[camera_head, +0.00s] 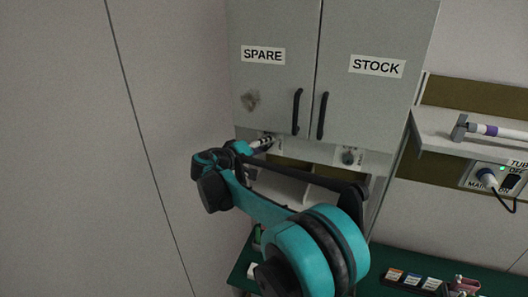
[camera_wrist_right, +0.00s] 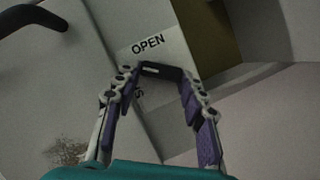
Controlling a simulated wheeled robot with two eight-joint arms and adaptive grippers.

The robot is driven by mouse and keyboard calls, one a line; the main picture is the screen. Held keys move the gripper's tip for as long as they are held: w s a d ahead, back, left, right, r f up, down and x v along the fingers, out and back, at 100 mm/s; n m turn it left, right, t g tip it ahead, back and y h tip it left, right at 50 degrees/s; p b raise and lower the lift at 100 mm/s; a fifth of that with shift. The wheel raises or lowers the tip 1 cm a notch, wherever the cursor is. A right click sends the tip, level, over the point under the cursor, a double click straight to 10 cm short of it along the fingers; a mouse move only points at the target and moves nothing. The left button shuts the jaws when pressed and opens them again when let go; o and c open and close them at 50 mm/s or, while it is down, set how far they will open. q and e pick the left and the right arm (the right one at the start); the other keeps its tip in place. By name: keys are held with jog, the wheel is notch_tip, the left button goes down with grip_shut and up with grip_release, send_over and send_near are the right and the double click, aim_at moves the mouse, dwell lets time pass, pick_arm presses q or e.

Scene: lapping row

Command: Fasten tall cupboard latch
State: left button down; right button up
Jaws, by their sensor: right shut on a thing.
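A grey cupboard has two doors, a left one marked SPARE (camera_head: 275,85) and a right one marked STOCK (camera_head: 365,100). Both doors look closed. My right gripper (camera_head: 266,142) reaches the strip under the SPARE door. In the wrist view, the right gripper (camera_wrist_right: 160,82) has its fingertips at the two ends of a short dark latch handle (camera_wrist_right: 161,71) and is shut on it. The latch plate (camera_wrist_right: 158,42) reads OPEN above the handle; a second word is mostly hidden by a finger. A similar latch (camera_head: 348,157) sits under the STOCK door. My left gripper is not in view.
Black handles (camera_head: 297,111) hang low on both doors, close to the gripper. A green worktop (camera_head: 385,262) with small items lies below. Bare wall fills the left.

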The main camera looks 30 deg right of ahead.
jog(key=n+b, duration=0.1)
jog(key=n+h+b, duration=0.1)
jog(key=shift+w+a+f+n+h, duration=0.1)
jog(key=shift+f+n+h, duration=0.2)
jog(key=shift+f+n, duration=0.1)
jog(key=shift+n+h+b, duration=0.7)
jog(key=shift+n+b, duration=0.65)
jog(key=shift+n, duration=0.15)
jog(key=o, duration=1.2)
jog(key=shift+c, duration=0.2)
jog(key=shift+a, duration=0.1)
jog(key=v, duration=1.2)
